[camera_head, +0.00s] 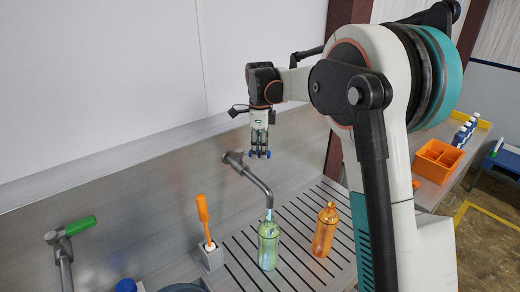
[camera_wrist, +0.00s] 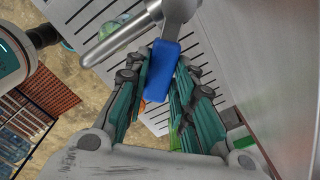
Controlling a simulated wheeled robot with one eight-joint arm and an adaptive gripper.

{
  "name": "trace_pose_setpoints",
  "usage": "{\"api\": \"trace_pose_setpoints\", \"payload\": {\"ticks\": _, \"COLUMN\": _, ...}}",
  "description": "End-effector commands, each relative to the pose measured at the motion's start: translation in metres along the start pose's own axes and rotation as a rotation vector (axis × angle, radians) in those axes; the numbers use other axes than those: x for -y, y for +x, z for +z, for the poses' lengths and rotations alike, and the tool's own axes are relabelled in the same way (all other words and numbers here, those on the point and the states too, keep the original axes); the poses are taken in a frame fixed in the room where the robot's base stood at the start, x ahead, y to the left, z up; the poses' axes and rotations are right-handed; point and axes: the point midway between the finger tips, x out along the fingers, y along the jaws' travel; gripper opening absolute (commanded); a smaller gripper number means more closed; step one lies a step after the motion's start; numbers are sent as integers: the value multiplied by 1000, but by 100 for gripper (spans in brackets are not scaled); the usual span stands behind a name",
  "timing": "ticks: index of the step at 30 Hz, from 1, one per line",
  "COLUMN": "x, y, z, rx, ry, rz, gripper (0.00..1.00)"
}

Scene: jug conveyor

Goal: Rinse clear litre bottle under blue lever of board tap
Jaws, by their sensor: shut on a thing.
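The clear, green-tinted bottle (camera_head: 268,246) stands upright on the slatted drain grid, its mouth directly below the end of the tap's curved spout (camera_head: 260,190). I cannot tell whether water runs. The blue lever (camera_wrist: 161,72) lies between my gripper's fingers in the wrist view. The gripper (camera_wrist: 158,100) hides part of the lever in the wrist view.
An orange bottle (camera_head: 325,230) stands right of the clear one on the grid (camera_head: 293,225). An orange-handled brush (camera_head: 203,215) sits in a grey holder (camera_head: 209,257) to the left. Another tap has a green lever (camera_head: 80,226). An orange crate (camera_head: 437,158) stands on the bench at right.

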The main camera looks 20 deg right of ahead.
Motion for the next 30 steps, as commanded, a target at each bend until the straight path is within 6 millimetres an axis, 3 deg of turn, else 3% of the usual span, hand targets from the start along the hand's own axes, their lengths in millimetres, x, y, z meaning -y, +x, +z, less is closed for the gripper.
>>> {"api": "trace_pose_setpoints", "payload": {"ticks": 8, "x": 0, "y": -1, "z": 0, "rx": 0, "ry": 0, "rz": -1, "gripper": 0}}
{"api": "trace_pose_setpoints", "payload": {"ticks": 9, "x": 0, "y": -1, "z": 0, "rx": 0, "ry": 0, "rz": -1, "gripper": 30}}
{"api": "trace_pose_setpoints", "payload": {"ticks": 11, "x": 0, "y": -1, "z": 0, "rx": 0, "ry": 0, "rz": -1, "gripper": 43}}
{"api": "trace_pose_setpoints", "payload": {"ticks": 23, "x": 0, "y": -4, "z": 0, "rx": 0, "ry": -1, "rz": 0, "gripper": 43}}
{"api": "trace_pose_setpoints", "payload": {"ticks": 30, "x": 0, "y": -40, "z": 0, "rx": 0, "ry": -1, "rz": 0, "gripper": 43}}
